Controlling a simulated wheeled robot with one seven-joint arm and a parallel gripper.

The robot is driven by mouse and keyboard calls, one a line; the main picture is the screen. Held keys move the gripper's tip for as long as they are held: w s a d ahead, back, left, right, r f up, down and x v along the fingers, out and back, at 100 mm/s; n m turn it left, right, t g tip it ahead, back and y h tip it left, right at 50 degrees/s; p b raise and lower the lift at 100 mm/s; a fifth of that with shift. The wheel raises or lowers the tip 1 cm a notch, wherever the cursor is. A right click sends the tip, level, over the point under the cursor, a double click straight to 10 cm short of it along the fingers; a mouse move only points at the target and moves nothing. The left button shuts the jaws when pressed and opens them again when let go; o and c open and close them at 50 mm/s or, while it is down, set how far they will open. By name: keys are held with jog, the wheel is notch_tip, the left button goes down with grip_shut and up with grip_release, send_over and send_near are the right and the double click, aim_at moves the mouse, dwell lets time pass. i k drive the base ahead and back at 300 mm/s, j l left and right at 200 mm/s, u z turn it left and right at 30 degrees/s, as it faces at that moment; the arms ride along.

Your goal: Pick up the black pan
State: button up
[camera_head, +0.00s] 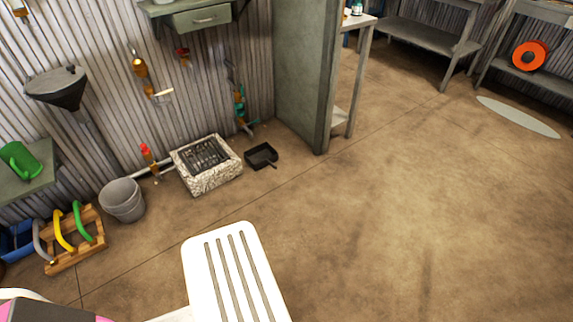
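The black pan (261,155) is a small, dark, square-sided pan lying on the brown floor. It sits just right of a stone-edged drain box, near the corrugated wall, and its short handle points down and to the right. It looks empty. My gripper is not in view. Only a white slotted part and a bit of white and pink at the bottom left show, and they look like parts of my own body. They are well apart from the pan.
The stone box with a dark grate (207,165) stands left of the pan. A grey bucket (122,200) and a wooden crate with coloured hoops (75,240) are further left. A grey-green partition (304,75) rises behind right. The floor (400,200) in front and right is clear.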

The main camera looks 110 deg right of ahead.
aim_at(263, 155)
jog(key=k+z, duration=0.1)
jog(key=z, duration=3.7)
jog(key=i+l+z, duration=0.4)
jog(key=i+l, duration=0.2)
jog(key=i, duration=0.2)
jog(key=i+l, duration=0.25)
jog(key=i, duration=0.25)
jog(key=k+z, duration=0.05)
